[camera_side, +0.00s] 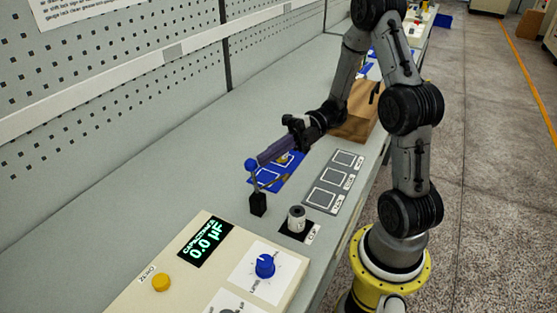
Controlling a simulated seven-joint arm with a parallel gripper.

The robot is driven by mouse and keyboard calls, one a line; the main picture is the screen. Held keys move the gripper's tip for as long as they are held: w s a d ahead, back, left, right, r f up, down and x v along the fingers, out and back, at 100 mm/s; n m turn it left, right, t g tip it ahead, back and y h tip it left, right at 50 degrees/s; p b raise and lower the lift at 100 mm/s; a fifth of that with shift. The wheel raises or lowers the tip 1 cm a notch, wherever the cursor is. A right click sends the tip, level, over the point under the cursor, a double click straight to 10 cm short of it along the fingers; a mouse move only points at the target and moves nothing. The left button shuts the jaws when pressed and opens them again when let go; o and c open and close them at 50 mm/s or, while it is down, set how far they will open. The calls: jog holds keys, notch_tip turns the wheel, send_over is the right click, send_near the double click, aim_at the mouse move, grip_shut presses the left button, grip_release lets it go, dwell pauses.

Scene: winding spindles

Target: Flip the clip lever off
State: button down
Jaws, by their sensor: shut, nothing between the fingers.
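A lever with a blue ball knob (252,164) stands on a small black block (258,204) on the bench; I take it to be the clip lever. Its thin stem looks near upright. My gripper (264,159) is shut and empty, reaching in from the right, its fingertips right beside the blue knob. I cannot tell whether they touch it. A pale metal cylinder (297,216) stands on a black pad with a small label, to the right of and nearer than the lever block.
A blue mat (263,184) lies under my gripper, with a small yellowish item on it. A grey panel (333,182) with white-outlined squares lies to its right. A cream console (215,265) with a "0.0 µF" display, yellow button (161,282) and blue dial (265,266) fills the front.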

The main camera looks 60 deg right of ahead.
jog(key=shift+m, duration=0.5)
jog(key=shift+w+f, duration=0.2)
jog(key=shift+w, duration=1.8)
jog(key=shift+w, duration=0.1)
jog(key=shift+d, duration=0.1)
jog(key=r+v, duration=0.1)
jog(key=v, duration=0.8)
jog(key=shift+d, duration=0.35)
jog(key=shift+w+r, duration=0.1)
